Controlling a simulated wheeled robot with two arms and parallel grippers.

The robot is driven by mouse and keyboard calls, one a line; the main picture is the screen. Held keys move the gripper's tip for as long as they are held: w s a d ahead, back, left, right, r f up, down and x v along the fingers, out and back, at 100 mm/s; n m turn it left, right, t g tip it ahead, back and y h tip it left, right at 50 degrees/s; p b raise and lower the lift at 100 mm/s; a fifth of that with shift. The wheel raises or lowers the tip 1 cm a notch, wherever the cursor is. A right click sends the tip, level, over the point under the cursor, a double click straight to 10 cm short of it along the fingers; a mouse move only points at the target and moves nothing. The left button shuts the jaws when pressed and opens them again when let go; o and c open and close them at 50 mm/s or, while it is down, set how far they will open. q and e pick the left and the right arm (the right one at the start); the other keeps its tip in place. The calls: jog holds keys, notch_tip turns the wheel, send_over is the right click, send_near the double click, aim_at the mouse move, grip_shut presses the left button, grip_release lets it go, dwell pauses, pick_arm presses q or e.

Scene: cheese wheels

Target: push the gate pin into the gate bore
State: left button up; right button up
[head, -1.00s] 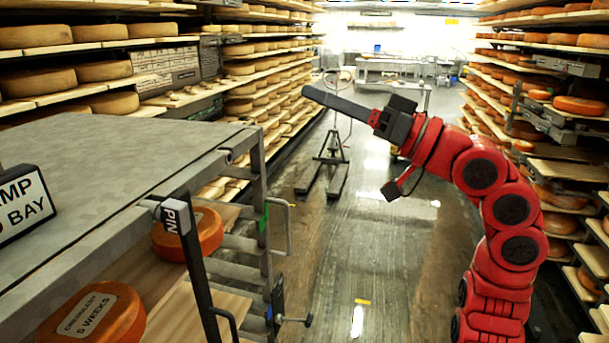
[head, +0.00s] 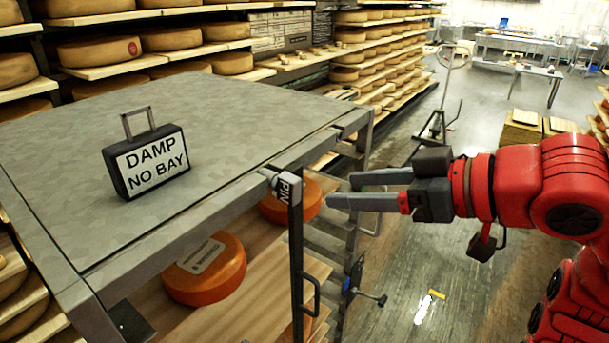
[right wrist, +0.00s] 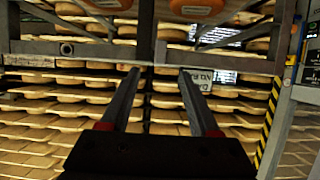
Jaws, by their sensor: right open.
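A block lettered PIN (head: 285,188) sits at the top of the dark upright gate post (head: 296,255), at the front edge of the grey cart. A short pale stub (head: 267,174) shows beside the block. I cannot tell how far any pin is in. My right gripper (head: 340,190) is open and empty, a little right of the block and apart from it, its fingers pointing left. In the right wrist view the open fingers (right wrist: 159,72) show nothing between them. A round ring or hole (right wrist: 66,48) shows on the cart rail there; I cannot tell if it is the bore. My left gripper is out of view.
A DAMP NO BAY sign (head: 152,163) stands on the cart top (head: 230,110). Orange cheese wheels (head: 207,270) lie on the wooden shelf below. A black-knobbed handle (head: 372,297) sticks out at the cart's side. The aisle floor on the right has free room.

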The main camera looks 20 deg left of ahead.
aim_at(298, 189)
jog(key=p+x, duration=0.3)
jog(key=x, duration=0.6)
jog(key=shift+r, duration=0.1)
jog(key=shift+w+a+f, duration=0.1)
jog(key=shift+a+f, duration=0.15)
jog(key=shift+a, duration=0.05)
grip_shut()
grip_release()
jog(key=shift+a+r, duration=0.1)
jog(key=shift+a, duration=0.05)
